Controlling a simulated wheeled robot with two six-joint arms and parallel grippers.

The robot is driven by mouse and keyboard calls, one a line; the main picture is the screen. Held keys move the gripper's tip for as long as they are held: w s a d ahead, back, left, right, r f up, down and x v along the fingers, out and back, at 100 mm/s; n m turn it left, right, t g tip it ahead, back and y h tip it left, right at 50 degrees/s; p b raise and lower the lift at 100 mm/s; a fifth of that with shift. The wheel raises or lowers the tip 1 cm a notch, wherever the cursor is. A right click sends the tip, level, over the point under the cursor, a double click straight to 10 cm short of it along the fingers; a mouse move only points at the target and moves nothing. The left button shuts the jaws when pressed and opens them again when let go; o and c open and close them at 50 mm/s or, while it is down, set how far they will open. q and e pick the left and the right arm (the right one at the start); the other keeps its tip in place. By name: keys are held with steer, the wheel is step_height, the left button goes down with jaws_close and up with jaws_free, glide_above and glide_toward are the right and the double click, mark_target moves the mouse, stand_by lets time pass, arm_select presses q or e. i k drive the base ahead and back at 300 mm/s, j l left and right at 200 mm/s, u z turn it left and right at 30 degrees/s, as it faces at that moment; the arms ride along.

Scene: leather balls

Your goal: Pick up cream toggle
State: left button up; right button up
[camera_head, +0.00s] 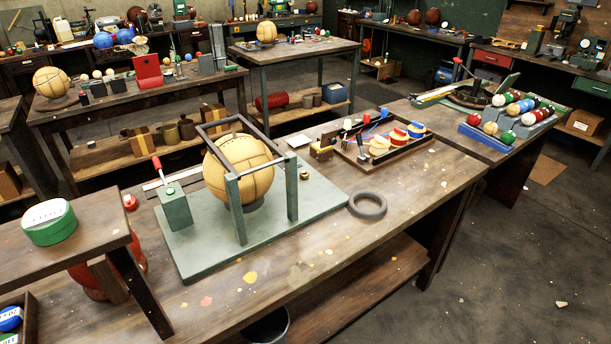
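I cannot pick out a cream toggle with certainty. The green stand (291,190) surrounds a tan panelled ball (240,170). A green box (180,212) with a red-handled lever stands left of the ball. Neither of my grippers is in view.
A grey ring (367,205) lies on the bench's front right, with bare wood around it. A wooden tray (385,150) of spools and tools lies behind it. A raised shelf (85,222) carries a green-and-white tin (49,222) at left.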

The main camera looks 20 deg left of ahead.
mark_target(346, 123)
steer(key=i+l, duration=0.15)
steer(key=l, duration=0.2)
steer(key=i+l, duration=0.15)
steer(key=l, duration=0.2)
steer(key=i+l+u, duration=0.1)
steer(key=l, duration=0.3)
steer(key=i+l, duration=0.2)
steer(key=l, duration=0.15)
steer(key=i+l, duration=0.1)
steer(key=l, duration=0.3)
steer(key=i+l+u, duration=0.1)
steer(key=l, duration=0.25)
steer(key=i+l, duration=0.2)
steer(key=l, duration=0.2)
steer(key=i+l, duration=0.1)
steer(key=l, duration=0.25)
steer(key=u, duration=0.05)
